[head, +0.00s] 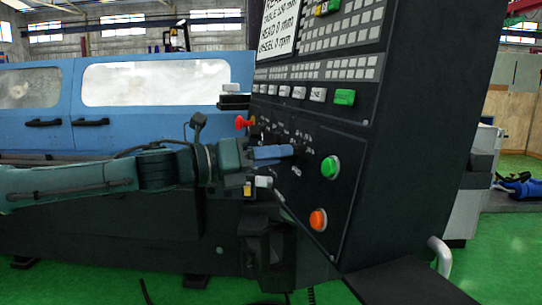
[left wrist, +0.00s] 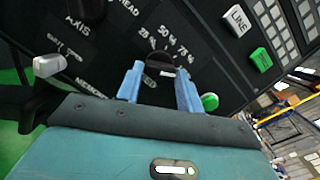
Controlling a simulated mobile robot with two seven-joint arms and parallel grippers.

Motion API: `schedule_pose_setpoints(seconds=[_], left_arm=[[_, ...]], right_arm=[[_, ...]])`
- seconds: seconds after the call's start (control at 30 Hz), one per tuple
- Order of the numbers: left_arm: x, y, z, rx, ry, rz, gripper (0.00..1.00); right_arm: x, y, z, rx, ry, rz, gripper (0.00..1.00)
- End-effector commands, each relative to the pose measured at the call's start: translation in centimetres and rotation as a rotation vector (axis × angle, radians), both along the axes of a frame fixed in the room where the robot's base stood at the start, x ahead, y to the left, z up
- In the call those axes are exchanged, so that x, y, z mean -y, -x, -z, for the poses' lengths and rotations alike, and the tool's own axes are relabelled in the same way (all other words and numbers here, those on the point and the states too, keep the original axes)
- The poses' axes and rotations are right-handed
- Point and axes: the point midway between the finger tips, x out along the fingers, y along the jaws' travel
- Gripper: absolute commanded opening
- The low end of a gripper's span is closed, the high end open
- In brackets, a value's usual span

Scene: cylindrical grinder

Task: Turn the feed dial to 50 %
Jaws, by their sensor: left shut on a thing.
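The feed dial (left wrist: 160,62) is a round black knob on the dark control panel, with white marks of 25 %, 50 % and 75 % printed around it in the left wrist view. My left gripper (left wrist: 160,72) has its two blue fingers on either side of the dial and is shut on it. In the head view, the left gripper (head: 290,152) reaches the panel from the left and its fingers mostly hide the dial. I cannot tell which mark the dial points at. My right gripper is not in view.
On the panel (head: 345,200), a green button (head: 330,167) and an orange button (head: 318,219) sit right of and below the dial. A red knob (head: 242,123) is at the panel's left edge. Keys and a screen are above. The blue grinder body (head: 60,110) stands behind.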

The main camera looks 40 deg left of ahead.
Motion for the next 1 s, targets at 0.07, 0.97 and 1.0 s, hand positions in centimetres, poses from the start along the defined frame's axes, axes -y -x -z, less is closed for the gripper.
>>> schedule_pose_setpoints(seconds=[0.07, 0.97, 1.0], left_arm=[[0.0, 0.0, 0.0, 0.001, -0.001, 0.0, 0.18], [0.2, 0.1, -0.7, -0.263, 0.358, -0.079, 0.14], [0.2, 0.1, -0.8, -0.285, 0.388, -0.086, 0.14]], right_arm=[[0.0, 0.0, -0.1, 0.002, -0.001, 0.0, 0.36], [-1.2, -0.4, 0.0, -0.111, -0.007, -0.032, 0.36], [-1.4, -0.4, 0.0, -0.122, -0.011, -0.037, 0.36]])
